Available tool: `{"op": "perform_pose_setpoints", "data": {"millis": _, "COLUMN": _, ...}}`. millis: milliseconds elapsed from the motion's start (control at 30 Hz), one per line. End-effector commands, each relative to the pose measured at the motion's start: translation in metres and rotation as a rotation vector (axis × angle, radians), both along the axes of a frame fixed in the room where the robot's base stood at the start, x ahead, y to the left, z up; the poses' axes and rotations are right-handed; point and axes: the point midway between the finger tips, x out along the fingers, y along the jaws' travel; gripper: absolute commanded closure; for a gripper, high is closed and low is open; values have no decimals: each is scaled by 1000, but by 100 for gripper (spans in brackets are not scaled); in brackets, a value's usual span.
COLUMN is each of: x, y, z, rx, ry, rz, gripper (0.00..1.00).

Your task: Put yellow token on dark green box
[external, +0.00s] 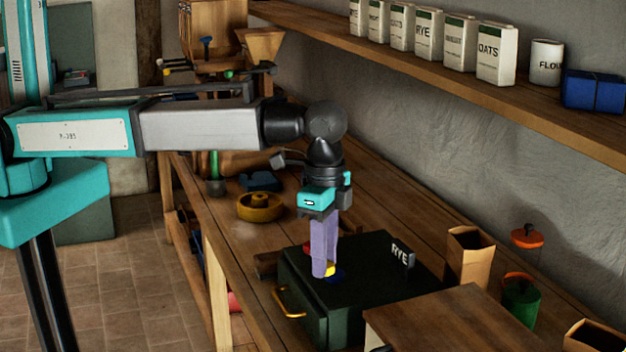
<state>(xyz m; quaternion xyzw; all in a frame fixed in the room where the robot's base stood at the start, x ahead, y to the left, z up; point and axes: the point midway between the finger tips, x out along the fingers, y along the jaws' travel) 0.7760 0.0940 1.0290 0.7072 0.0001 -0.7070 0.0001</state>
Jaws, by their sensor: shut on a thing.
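My gripper (325,272) points down over the dark green box (375,286), its two pale purple fingers shut on the yellow token (331,269). The token shows only in part between and behind the fingertips. It is at or just above the box's flat top; I cannot tell whether it touches. The dark green box stands on the wooden bench and has a brass handle (290,304) on its front left side.
A red piece (308,247) shows behind the fingers. A brown paper bag (469,257), a green jar (520,300) and a wooden board (455,320) are to the right. A yellow wheel (260,207) lies farther back.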

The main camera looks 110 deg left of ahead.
Motion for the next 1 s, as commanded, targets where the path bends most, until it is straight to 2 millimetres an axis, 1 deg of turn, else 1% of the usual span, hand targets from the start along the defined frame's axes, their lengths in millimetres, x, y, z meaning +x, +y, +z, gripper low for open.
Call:
{"op": "perform_pose_setpoints", "data": {"millis": 33, "x": 8, "y": 1, "z": -1, "rx": 0, "ry": 0, "rz": 0, "gripper": 93}}
{"op": "perform_pose_setpoints", "data": {"millis": 100, "x": 15, "y": 2, "z": -2, "rx": 0, "ry": 0, "rz": 0, "gripper": 93}}
{"op": "perform_pose_setpoints", "data": {"millis": 300, "x": 32, "y": 4, "z": -3, "rx": 0, "ry": 0, "rz": 0, "gripper": 93}}
{"op": "perform_pose_setpoints", "data": {"millis": 433, "x": 36, "y": 4, "z": -3, "rx": 0, "ry": 0, "rz": 0, "gripper": 93}}
{"op": "perform_pose_setpoints", "data": {"millis": 800, "x": 36, "y": 4, "z": -3, "rx": 0, "ry": 0, "rz": 0, "gripper": 93}}
{"op": "perform_pose_setpoints", "data": {"millis": 1000, "x": 47, "y": 6, "z": -5, "rx": 0, "ry": 0, "rz": 0, "gripper": 93}}
